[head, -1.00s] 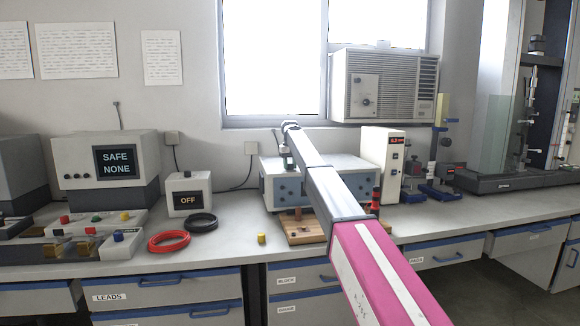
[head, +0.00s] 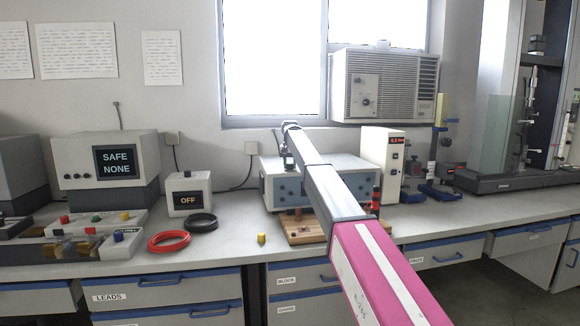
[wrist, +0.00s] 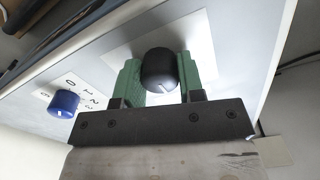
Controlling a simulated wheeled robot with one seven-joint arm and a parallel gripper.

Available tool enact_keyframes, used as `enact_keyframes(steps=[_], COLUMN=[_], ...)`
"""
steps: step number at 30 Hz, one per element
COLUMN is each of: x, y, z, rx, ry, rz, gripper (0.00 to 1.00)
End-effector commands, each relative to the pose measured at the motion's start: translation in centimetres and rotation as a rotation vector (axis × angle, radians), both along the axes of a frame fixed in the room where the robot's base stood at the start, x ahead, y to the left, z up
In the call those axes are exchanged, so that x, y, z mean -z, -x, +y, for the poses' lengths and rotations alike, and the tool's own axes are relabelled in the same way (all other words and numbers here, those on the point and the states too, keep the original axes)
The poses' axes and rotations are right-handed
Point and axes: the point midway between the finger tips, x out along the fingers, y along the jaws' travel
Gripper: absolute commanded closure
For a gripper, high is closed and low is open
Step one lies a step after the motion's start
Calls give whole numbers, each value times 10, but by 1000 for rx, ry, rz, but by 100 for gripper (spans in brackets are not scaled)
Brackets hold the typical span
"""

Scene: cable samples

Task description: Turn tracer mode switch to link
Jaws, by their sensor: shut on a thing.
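In the wrist view a black round knob (wrist: 158,70) stands out from a pale plate on a light panel (wrist: 207,48). A short white mark shows on its face near the lower edge. My gripper (wrist: 160,80) has its two green fingers closed on either side of this knob. The plate's lettering is not readable, so I cannot tell which position the knob points at. In the head view my gripper (head: 288,160) is at the left part of a blue-grey box (head: 345,165), and my arm hides part of the box front.
In the wrist view a blue knob (wrist: 64,103) with numbers sits left of the black one. In the head view a wooden board (head: 302,232), a yellow piece (head: 262,238), red (head: 168,242) and black (head: 201,222) cable coils and a white box reading OFF (head: 187,193) are nearby.

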Motion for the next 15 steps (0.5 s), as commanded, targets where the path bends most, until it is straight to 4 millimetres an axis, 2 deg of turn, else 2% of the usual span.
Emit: enact_keyframes(steps=[4,5,6,7,15], x=[-1,-1,-1,-1,0], y=[0,0,0,0,0], z=[0,0,0,0,0], rx=[-1,-1,-1,-1,-2], ry=[0,0,0,0,0], rz=[-1,-1,-1,0,0], gripper=[88,58,45,39,39])
